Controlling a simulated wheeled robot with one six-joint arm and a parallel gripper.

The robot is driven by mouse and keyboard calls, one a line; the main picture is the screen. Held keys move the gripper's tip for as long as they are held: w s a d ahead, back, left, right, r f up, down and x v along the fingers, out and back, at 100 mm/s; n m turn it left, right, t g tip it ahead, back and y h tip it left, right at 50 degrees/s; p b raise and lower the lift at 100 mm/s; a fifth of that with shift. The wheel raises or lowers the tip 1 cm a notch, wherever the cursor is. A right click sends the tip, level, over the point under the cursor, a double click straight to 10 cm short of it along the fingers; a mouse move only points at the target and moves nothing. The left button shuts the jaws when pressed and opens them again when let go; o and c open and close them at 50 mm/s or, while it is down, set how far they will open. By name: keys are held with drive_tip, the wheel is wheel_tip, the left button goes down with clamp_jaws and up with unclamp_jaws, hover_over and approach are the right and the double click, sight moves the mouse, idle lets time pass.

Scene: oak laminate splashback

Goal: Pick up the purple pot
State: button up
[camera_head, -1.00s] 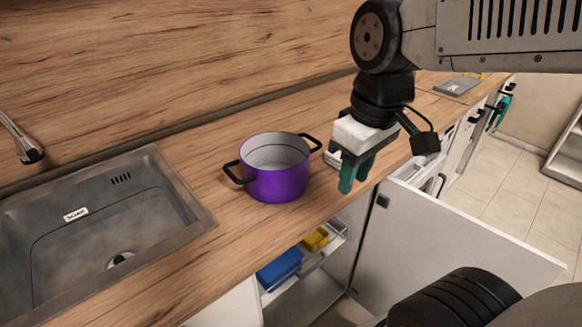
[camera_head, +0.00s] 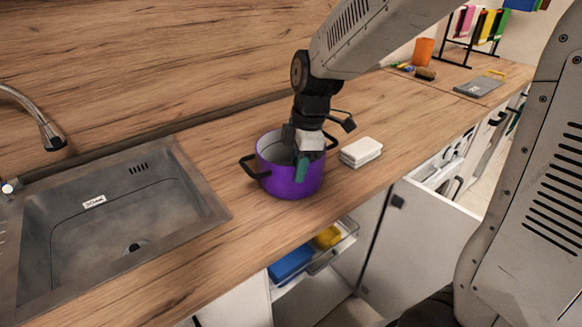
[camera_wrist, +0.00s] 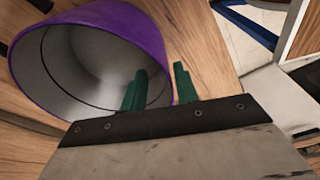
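The purple pot (camera_head: 275,178) stands upright on the wooden counter to the right of the sink, with a black handle on each side. Its grey inside looks empty in the wrist view, where its purple wall (camera_wrist: 152,35) also shows. My gripper (camera_head: 301,166) points down at the pot's front right rim. In the wrist view its green fingers (camera_wrist: 158,88) are apart, one over the pot's opening and one outside the wall. The rim lies between them; I cannot see contact. The gripper partly hides the pot's right side in the head view.
A sink (camera_head: 110,215) with a tap (camera_head: 45,125) is at the left. A white block (camera_head: 361,151) lies right of the pot. Below the counter's front edge, an open drawer (camera_head: 318,250) holds blue and yellow things. A white door (camera_head: 425,235) stands open.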

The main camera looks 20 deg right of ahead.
drive_tip(key=shift+s+a+f, duration=0.1)
drive_tip(key=shift+a+f, duration=0.05)
drive_tip(key=shift+f, duration=0.85)
drive_tip(key=shift+s+a+f, duration=0.1)
drive_tip(key=shift+f, duration=0.85)
clamp_jaws()
drive_tip(key=shift+s, duration=0.15)
